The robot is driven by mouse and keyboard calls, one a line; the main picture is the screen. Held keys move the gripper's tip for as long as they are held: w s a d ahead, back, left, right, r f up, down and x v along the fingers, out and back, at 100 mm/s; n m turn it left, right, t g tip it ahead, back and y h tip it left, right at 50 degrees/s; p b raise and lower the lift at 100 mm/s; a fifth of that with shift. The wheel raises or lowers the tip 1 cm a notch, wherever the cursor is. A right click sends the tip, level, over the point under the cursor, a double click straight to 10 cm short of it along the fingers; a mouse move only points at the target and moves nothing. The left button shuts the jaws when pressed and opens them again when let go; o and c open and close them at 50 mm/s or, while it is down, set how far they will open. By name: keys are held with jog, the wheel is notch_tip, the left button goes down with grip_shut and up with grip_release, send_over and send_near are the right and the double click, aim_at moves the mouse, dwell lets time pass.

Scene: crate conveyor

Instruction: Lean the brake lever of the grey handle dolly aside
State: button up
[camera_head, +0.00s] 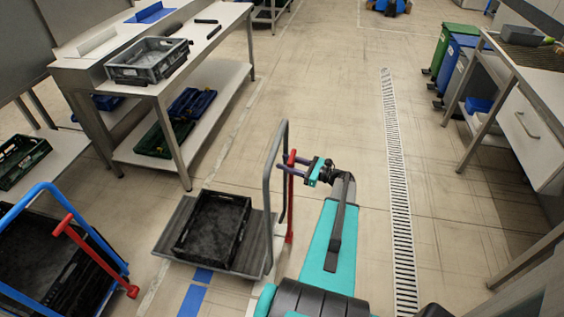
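The grey handle dolly (176,243) stands on the floor left of my arm, with a black crate (213,229) on its deck. Its grey handle (267,185) rises at the right end. The red brake lever (289,214) stands nearly upright beside the handle, on the side nearer my arm, with a red knob at its top. My gripper (297,172) is at the upper part of the lever, its two dark fingers apart and pointing left toward it. I cannot tell whether a finger touches the lever.
A blue handle dolly (112,248) with its own red lever (97,262) and a dark crate stands at lower left. A workbench (190,75) with a grey crate (149,61) is behind. A floor drain (396,180) runs along clear floor to the right.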

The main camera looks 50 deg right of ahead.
jog(key=shift+x, duration=0.85)
grip_shut()
